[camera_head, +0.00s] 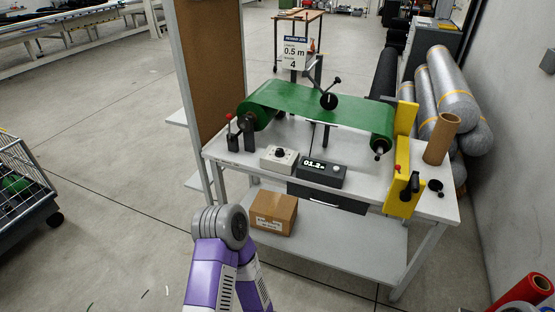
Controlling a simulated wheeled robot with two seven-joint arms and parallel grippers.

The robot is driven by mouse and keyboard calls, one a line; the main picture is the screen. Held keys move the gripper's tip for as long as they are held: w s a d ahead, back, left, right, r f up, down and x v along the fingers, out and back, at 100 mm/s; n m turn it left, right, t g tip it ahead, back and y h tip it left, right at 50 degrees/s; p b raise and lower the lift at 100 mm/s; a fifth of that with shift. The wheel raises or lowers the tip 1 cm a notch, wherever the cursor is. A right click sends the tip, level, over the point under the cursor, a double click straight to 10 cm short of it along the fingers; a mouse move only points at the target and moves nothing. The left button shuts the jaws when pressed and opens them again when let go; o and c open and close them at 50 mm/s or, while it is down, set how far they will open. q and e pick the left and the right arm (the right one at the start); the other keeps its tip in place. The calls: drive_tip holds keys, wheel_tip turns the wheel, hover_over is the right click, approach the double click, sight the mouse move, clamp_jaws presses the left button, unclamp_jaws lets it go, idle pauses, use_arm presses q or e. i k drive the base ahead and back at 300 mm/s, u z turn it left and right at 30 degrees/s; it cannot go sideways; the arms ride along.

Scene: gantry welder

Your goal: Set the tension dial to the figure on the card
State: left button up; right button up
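A white card (296,54) stands upright behind the green belt; it reads "0.5 m" with a "4" below, and its smaller print is too small to read surely. A small light box with a black knob (280,153), which looks like the tension dial, sits on the table's front left part; its setting is too small to read. Next to it on the right is a dark box with a lit display (316,165) reading about "01.2" and a pale knob. One of my purple and grey arms shows at the bottom, well in front of the table. Neither gripper is visible.
The grey table (233,156) carries a green belt (320,103) on rollers, a red-tipped lever (234,132), a yellow frame (402,165) and a cardboard tube (441,138). A carton (273,212) sits on the lower shelf.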

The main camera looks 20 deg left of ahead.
sight(279, 151)
drive_tip(key=u, duration=0.45)
drive_tip(key=i, duration=0.55)
drive_tip(key=u, duration=0.5)
